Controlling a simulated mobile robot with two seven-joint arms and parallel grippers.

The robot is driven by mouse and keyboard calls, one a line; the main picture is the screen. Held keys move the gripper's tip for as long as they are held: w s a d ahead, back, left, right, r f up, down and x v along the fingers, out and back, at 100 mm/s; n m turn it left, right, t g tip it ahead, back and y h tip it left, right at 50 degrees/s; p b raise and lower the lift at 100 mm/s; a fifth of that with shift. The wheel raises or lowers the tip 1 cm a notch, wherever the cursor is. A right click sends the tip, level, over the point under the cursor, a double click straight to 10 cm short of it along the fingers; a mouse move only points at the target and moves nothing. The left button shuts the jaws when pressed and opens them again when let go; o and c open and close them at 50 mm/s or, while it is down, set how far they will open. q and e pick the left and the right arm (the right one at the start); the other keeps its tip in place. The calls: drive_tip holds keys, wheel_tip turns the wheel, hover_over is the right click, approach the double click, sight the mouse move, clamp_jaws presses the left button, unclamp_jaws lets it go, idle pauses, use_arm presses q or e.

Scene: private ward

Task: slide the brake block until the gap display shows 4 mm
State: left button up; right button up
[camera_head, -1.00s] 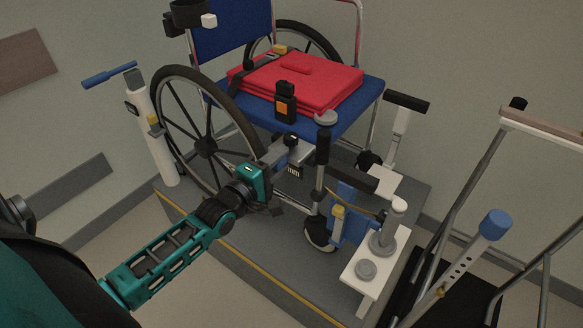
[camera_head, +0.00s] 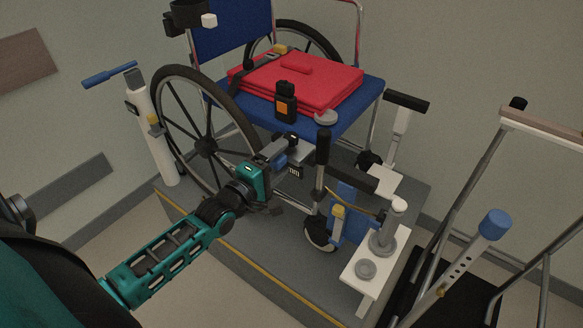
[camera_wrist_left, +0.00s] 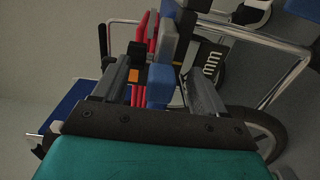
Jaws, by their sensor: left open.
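The wheelchair (camera_head: 205,146) stands on a grey platform with its large near wheel toward me. A small blue block (camera_head: 281,161), seemingly the brake block, sits by the wheel's front edge. In the left wrist view the blue block (camera_wrist_left: 160,90) lies between my two finger pads. My left gripper (camera_head: 276,155) is open around it; I cannot tell whether either pad touches it. The dark gap display (camera_head: 294,171) is just right of the fingers. My right gripper is not in view.
A black-gripped lever (camera_head: 323,147) stands close right of my gripper. A white stand (camera_head: 360,272) and a walking frame (camera_head: 541,127) are farther right.

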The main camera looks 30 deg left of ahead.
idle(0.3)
use_arm(q)
drive_tip(key=s+p, duration=0.3)
drive_tip(key=s, duration=0.5)
drive_tip(key=shift+a+p, duration=0.35)
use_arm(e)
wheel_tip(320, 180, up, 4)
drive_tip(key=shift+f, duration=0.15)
use_arm(q)
drive_tip(key=shift+o, duration=0.5)
drive_tip(key=o, duration=0.4)
drive_tip(key=shift+d, duration=0.1)
drive_tip(key=s+d+f+m+g+p, duration=0.1)
drive_tip(key=s+d+m+g, duration=0.1)
drive_tip(key=m, duration=0.4)
drive_tip(key=s+d+f+m+g+p, duration=0.2)
drive_tip(key=s+d+m, duration=0.2)
drive_tip(key=d+m, duration=0.3)
drive_tip(key=s+d+f+m+g+p, duration=0.1)
drive_tip(key=s+d+m+g, duration=0.2)
drive_tip(key=d+m, duration=0.2)
drive_tip(key=shift+s+f+m+p, duration=0.35)
drive_tip(key=shift+m+p, duration=0.05)
drive_tip(key=shift+m, duration=0.4)
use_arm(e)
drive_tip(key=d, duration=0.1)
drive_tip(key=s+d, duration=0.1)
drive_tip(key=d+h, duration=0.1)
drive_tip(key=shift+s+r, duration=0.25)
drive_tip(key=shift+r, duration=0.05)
